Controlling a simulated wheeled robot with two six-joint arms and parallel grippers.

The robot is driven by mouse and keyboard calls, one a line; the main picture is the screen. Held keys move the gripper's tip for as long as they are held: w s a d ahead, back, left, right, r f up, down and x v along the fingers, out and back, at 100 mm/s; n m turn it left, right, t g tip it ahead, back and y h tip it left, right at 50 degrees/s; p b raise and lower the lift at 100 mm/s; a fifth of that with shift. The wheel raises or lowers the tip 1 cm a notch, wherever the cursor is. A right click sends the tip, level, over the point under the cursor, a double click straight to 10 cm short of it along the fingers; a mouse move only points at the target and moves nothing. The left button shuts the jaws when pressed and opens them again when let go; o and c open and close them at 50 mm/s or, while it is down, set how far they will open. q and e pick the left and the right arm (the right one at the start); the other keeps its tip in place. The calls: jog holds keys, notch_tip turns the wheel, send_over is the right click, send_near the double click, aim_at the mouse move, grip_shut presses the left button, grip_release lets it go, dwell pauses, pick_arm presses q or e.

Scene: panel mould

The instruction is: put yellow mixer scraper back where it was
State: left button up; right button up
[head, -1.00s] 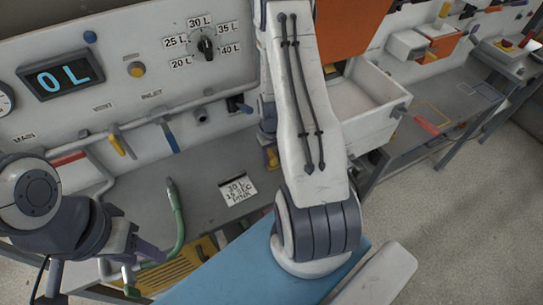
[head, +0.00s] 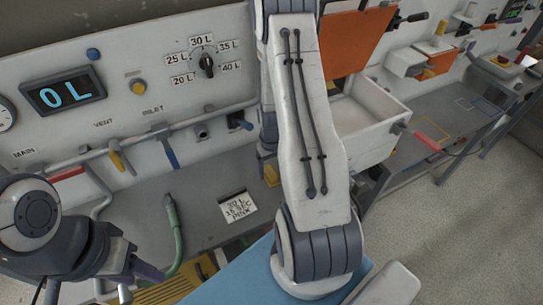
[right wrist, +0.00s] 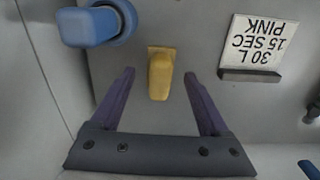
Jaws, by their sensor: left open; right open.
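A small yellow piece (head: 271,175), probably the yellow scraper, shows at the left edge of my right arm in the head view, at the back of the grey bench. In the right wrist view the yellow piece (right wrist: 160,77) lies between the spread purple fingers of my right gripper (right wrist: 159,86). The gripper is open, and I see no finger touching the piece. In the head view my right arm hides this gripper. My left gripper (head: 138,281) is open and empty at the lower left, near a green hose.
A card (head: 238,207) reading 30 L, 15 SEC, PINK stands on the bench. A blue knob (right wrist: 90,25) is close to the right gripper. The panel carries a 0 L display (head: 64,94), a dial (head: 206,65) and pipes with levers. A white open box (head: 368,120) stands right of my arm.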

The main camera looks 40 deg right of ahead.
notch_tip(320, 180, up, 10)
jog(key=b, duration=0.1)
jog(key=a+r+n, duration=0.2)
jog(key=a+r, duration=0.2)
jog(key=a, duration=0.5)
jog(key=a+r+n, duration=0.2)
jog(key=a+r, duration=0.1)
jog(key=a, duration=0.6)
jog(key=s+a+r+n, duration=0.2)
jog(key=s+a+n, duration=0.1)
jog(key=s+a, duration=0.3)
jog(key=s+a+r+n+y, duration=0.1)
jog(key=s+a+r+n, duration=0.1)
jog(key=s+a, duration=0.5)
jog(key=s+r, duration=0.1)
jog(key=s, duration=0.2)
jog(key=shift+r+n, duration=0.15)
jog(key=shift+n, duration=0.25)
